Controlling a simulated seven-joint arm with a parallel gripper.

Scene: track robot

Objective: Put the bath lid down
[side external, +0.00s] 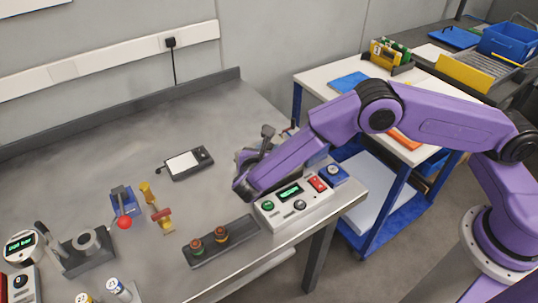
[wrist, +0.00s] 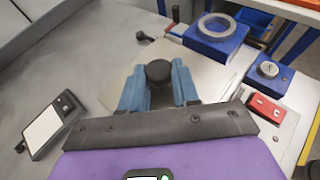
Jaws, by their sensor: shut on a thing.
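In the wrist view, my gripper (wrist: 159,74) has its blue fingers on either side of a round black knob (wrist: 158,70) and is shut on it. The knob belongs to the bath lid (wrist: 218,70), a pale metal plate under the fingers. I cannot tell whether the lid touches the bath or hangs above it. In the side view, the bath's white front panel (side external: 320,207) has a green display, a red switch and knobs. My purple arm crosses above it and hides most of the lid and fingers.
A dark handheld meter (side external: 186,163) lies left of the bath. A grey rack with two coloured knobs (side external: 222,241) is in front. A blue box with a dial (side external: 334,174) stands close on the right, and a ring-topped blue box (wrist: 216,28) behind. The bench behind the meter is clear.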

